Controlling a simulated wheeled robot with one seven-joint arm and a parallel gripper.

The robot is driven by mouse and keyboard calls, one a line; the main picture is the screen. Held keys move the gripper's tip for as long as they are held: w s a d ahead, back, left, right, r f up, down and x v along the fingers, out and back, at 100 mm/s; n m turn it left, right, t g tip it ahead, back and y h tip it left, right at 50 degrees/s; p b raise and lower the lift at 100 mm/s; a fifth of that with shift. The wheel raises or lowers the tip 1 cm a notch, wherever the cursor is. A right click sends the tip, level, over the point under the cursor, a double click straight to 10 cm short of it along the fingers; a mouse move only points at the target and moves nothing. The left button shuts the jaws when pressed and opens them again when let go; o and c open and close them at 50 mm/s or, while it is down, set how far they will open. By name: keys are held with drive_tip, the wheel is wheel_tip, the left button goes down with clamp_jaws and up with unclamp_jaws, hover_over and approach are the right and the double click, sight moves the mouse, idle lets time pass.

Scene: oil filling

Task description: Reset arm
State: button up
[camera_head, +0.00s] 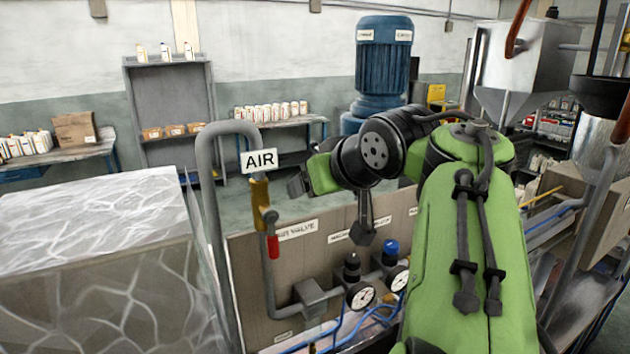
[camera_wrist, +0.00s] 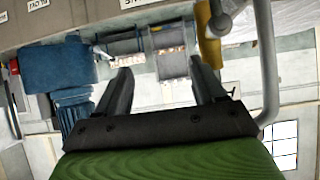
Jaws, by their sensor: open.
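My green arm (camera_head: 465,250) reaches up from the lower right in the head view, and its black wrist joint bends left towards the air pipe. My gripper (camera_wrist: 160,70) shows two dark fingers spread apart in the wrist view, with nothing between them. In the head view the hand is partly hidden by the wrist joint, close to the right of the air pipe and above the valve panel. I see no contact with the pipe or panel.
Gauges (camera_head: 361,295) stand below the hand. A blue motor (camera_head: 383,62) is behind, a metal hopper (camera_head: 530,60) at right. Open floor lies beyond the panel.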

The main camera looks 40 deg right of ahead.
drive_tip(key=a+f, duration=0.1)
drive_tip(key=a, duration=0.2)
drive_tip(key=a+f+y, duration=0.1)
drive_tip(key=a, duration=0.2)
drive_tip(key=a+f+y, duration=0.1)
drive_tip(key=a+f, duration=0.1)
drive_tip(key=a, duration=0.1)
drive_tip(key=shift+w+a+f+n, duration=0.1)
drive_tip(key=shift+a+n, duration=0.1)
drive_tip(key=shift+n, duration=0.2)
drive_tip(key=s+a+f+n+g+y, duration=0.15)
drive_tip(key=s+a+f, duration=0.25)
drive_tip(key=a+f, duration=0.45)
drive_tip(key=s+a+f+g+b, duration=0.2)
drive_tip(key=s+f+b, duration=0.1)
drive_tip(key=f, duration=0.5)
drive_tip(key=s+a+f+n+g+b, duration=0.1)
drive_tip(key=s+a+f+b, duration=0.2)
drive_tip(key=s+f, duration=0.3)
wheel_tip(320, 180, down, 3)
drive_tip(key=shift+s+a+g+b, duration=0.2)
drive_tip(key=shift+g+b, duration=0.15)
drive_tip(key=shift+b, duration=0.2)
drive_tip(key=shift+h, duration=0.25)
